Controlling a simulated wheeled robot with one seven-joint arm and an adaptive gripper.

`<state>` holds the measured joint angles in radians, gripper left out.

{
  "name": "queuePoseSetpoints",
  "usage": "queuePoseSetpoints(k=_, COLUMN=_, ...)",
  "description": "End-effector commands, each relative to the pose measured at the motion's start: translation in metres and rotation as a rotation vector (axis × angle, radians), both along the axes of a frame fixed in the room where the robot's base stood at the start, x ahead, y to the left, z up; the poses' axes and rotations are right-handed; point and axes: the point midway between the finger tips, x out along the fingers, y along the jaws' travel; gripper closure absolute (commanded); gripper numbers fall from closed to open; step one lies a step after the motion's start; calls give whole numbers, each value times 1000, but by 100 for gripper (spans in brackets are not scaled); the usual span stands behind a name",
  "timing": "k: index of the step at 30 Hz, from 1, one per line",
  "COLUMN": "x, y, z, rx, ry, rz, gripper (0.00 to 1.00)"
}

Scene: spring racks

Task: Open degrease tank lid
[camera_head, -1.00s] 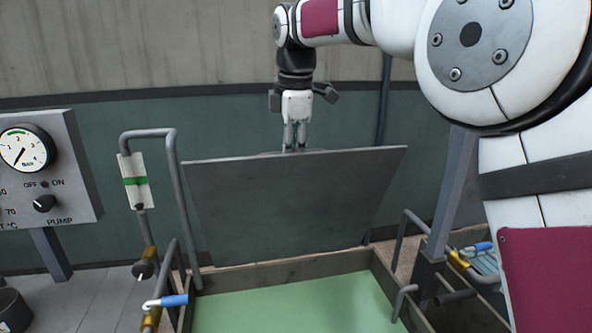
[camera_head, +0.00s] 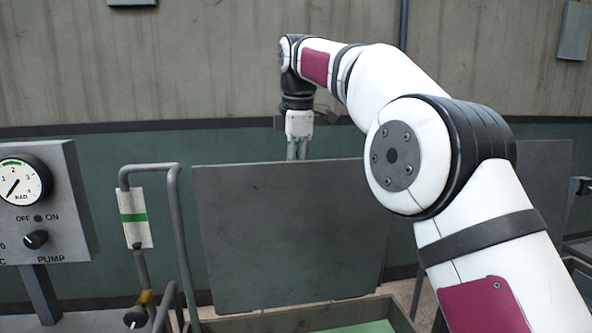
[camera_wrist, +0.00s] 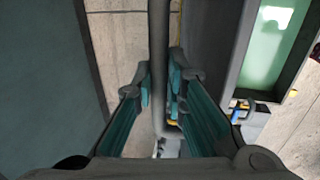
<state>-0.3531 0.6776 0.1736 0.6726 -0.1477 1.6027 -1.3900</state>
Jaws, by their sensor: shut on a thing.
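The degrease tank lid (camera_head: 290,235) is a flat dark grey panel standing nearly upright at the back of the tank (camera_head: 310,316), with green liquid (camera_head: 372,327) below it. My gripper (camera_head: 297,156) is at the lid's top edge, pointing down. In the wrist view my gripper (camera_wrist: 160,88) is shut on a grey bar, the lid handle (camera_wrist: 158,45), which runs between its fingers. The lid shows steeply beside the handle in the wrist view (camera_wrist: 212,55). The handle is mostly hidden by the fingers in the head view.
A pump panel (camera_head: 45,205) with a gauge stands at the left. A bent grey pipe frame (camera_head: 180,225) with a green-striped tag (camera_head: 134,217) rises left of the lid. The back wall (camera_head: 150,70) is behind. Another grey panel (camera_head: 540,180) stands at the right, partly behind my arm.

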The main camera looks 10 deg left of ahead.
Motion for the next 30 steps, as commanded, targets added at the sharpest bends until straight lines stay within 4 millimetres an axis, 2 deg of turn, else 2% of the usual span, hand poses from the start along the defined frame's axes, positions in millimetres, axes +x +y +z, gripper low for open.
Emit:
queuePoseSetpoints(k=1, x=1, y=0, z=-6, rx=-5, ry=11, rz=3, gripper=100)
queuePoseSetpoints(k=10, x=0, y=0, z=-6, rx=-5, ry=12, rz=2, gripper=100)
queuePoseSetpoints(k=11, x=0, y=0, z=-6, rx=-5, ry=12, rz=2, gripper=81)
queuePoseSetpoints(k=12, x=0, y=0, z=-6, rx=-5, ry=12, rz=2, gripper=72)
queuePoseSetpoints(k=13, x=0, y=0, z=-6, rx=-5, ry=11, rz=2, gripper=67)
queuePoseSetpoints(k=30, x=-3, y=-1, z=0, rx=-1, ry=3, rz=0, gripper=67)
